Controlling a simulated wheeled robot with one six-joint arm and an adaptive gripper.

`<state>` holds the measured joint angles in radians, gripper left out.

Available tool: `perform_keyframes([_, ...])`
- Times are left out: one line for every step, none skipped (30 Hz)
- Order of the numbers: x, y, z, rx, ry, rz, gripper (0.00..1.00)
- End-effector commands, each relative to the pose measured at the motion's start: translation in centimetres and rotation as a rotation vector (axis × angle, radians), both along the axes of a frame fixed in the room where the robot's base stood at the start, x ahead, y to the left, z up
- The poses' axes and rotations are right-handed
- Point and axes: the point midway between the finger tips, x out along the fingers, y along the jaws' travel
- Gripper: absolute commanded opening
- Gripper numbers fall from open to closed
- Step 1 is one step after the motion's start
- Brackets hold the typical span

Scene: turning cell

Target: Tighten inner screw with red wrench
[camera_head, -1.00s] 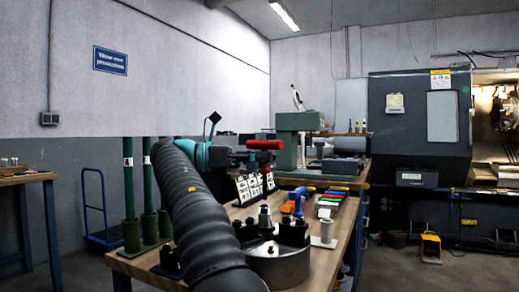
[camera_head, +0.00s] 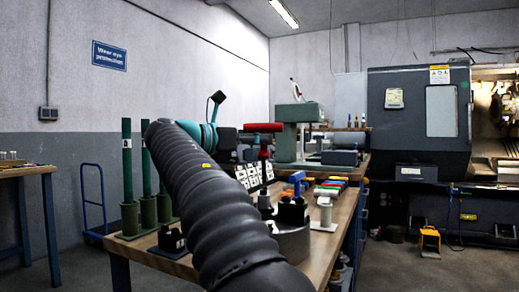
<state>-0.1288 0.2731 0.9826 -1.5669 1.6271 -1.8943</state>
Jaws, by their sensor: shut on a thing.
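The red wrench (camera_head: 263,128) is in the head view, held up above the workbench at the end of my arm. My gripper (camera_head: 246,137) is shut on it; the fingertips are small and partly hidden. A red part of the wrench hangs down below its horizontal bar. The round grey chuck (camera_head: 295,245) with black jaws (camera_head: 292,210) sits on the bench, lower and nearer than the gripper. My arm covers its left part. I cannot make out the inner screw. The wrench appears apart from the chuck.
Green posts (camera_head: 128,170) stand at the bench's left end. A checkered plate (camera_head: 255,175), a blue tool (camera_head: 297,180), a pale stand (camera_head: 324,210) and coloured blocks (camera_head: 330,188) are on the wooden bench (camera_head: 335,238). A green machine (camera_head: 297,120) stands behind.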

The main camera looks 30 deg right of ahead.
Motion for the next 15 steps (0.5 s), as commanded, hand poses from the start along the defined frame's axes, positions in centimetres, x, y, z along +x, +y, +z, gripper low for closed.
perform_keyframes([-0.13, 0.0, -0.32, 0.0, -0.003, 0.013, 0.0])
perform_keyframes([-0.15, 0.01, -0.32, 0.001, -0.004, 0.021, 0.0])
perform_keyframes([-0.15, 0.01, -0.33, 0.001, -0.004, 0.033, 0.0])
perform_keyframes([-0.15, 0.02, -0.33, 0.0, -0.004, 0.041, 0.0])
perform_keyframes([-0.16, 0.01, -0.35, 0.0, -0.003, 0.049, 0.0])
perform_keyframes([-0.16, 0.0, -0.35, 0.0, -0.002, 0.06, 0.0])
perform_keyframes([-0.14, 0.01, -0.35, 0.0, -0.003, 0.07, 0.0])
perform_keyframes([-0.16, -0.01, -0.34, 0.0, -0.003, 0.078, 0.0])
perform_keyframes([-0.2, -0.01, -0.33, 0.0, -0.003, 0.089, 0.0])
perform_keyframes([-0.21, -0.02, -0.31, 0.0, -0.003, 0.098, 0.0])
perform_keyframes([-0.22, -0.01, -0.3, 0.0, -0.003, 0.107, 0.0])
perform_keyframes([-0.26, -0.01, -0.3, 0.0, -0.004, 0.118, 0.0])
perform_keyframes([-0.28, -0.01, -0.3, 0.001, -0.005, 0.127, 0.0])
perform_keyframes([-0.27, 0.0, -0.3, 0.0, -0.004, 0.136, 0.0])
perform_keyframes([-0.51, -0.09, -0.04, -0.001, -0.004, 0.168, 0.0])
